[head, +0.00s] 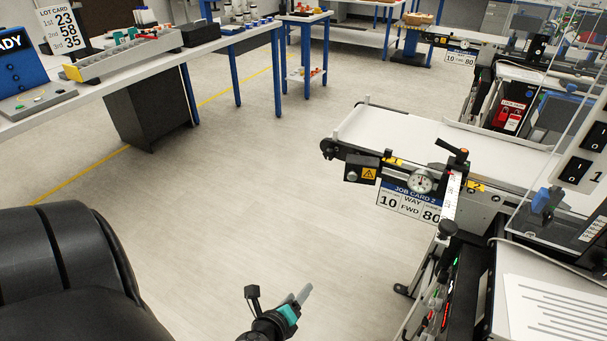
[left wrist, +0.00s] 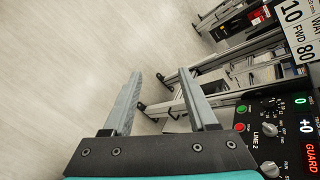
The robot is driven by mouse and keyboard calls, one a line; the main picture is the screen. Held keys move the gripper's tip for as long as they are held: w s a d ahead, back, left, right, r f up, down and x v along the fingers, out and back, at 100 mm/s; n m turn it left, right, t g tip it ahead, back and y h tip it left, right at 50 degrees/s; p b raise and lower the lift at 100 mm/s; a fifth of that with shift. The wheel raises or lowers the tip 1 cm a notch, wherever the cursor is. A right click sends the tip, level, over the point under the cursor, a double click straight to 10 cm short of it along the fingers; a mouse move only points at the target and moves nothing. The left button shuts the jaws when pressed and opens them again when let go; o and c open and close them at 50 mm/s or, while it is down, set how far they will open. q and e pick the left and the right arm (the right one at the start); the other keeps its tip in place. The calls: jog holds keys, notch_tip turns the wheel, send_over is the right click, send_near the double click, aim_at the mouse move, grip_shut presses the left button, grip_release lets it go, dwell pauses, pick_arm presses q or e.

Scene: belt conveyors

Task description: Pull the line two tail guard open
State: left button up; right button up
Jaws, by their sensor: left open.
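The line two conveyor (head: 440,135) runs in from the right, its white belt ending near the middle of the head view. At its end is a dark box with a yellow warning sign (head: 362,170), beside a round gauge (head: 422,181). I cannot tell which part is the tail guard. My left gripper (head: 298,295) is low in the head view, over the floor, apart from the conveyor. In the left wrist view its two grey fingers (left wrist: 158,75) are spread, with nothing between them. My right gripper is not in view.
Line two's control panel (left wrist: 268,128) shows red GUARD text at right in the left wrist view. A job card (head: 408,200) hangs under the conveyor. A clear panel (head: 545,150) stands at right. A workbench (head: 125,70) is at upper left. Open floor (head: 230,190) lies between.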

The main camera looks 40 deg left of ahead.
pick_arm(q)
jog(key=w+d+r+m+t+y, duration=0.25)
jog(key=w+r+m, duration=0.2)
jog(key=r, duration=0.55)
jog(key=m+t+y+p, duration=0.2)
jog(key=m+y, duration=0.1)
send_near(352, 178)
jog(key=shift+h, duration=0.25)
jog(key=b+x, duration=0.1)
jog(key=x, duration=0.8)
jog(key=shift+s+a+r+b, duration=0.1)
jog(key=shift+r+b, duration=0.1)
jog(key=shift+b, duration=0.1)
grip_shut()
